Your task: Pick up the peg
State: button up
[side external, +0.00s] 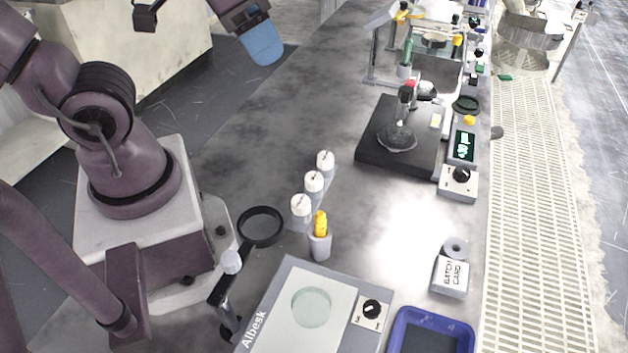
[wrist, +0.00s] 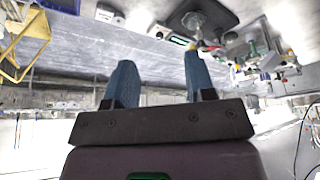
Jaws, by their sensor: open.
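I cannot tell for sure which thing is the peg. A yellow-topped piece (side external: 320,222) stands upright in a small grey holder (side external: 319,245) near the middle of the bench. My gripper (side external: 263,45) is high at the top of the side view, beyond the bench's left edge and well apart from that piece. In the wrist view my gripper (wrist: 158,62) shows two blue fingers spread wide, with nothing between them. The yellow-topped piece cannot be made out in the wrist view.
Three white-capped containers (side external: 313,182) stand in a row beside the holder. A black ring magnifier (side external: 262,227) and the Albesk unit (side external: 270,320) are nearby. A dark platform (side external: 375,150) stands further back. A blue tray (side external: 463,330) is front right.

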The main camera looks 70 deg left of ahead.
notch_tip(320, 180, down, 7)
jog(key=w+d+n+g+h, duration=0.1)
jog(key=w+d+n+g, duration=0.1)
jog(key=w+g, duration=0.15)
jog(key=n+g+y, duration=0.1)
jog(key=n, duration=2.1)
send_over(315, 177)
notch_tip(315, 177, down, 19)
jog(key=shift+w+d+r, duration=0.1)
jog(key=shift+d, duration=0.05)
jog(key=shift+f, duration=2.65)
jog(key=c, duration=0.7)
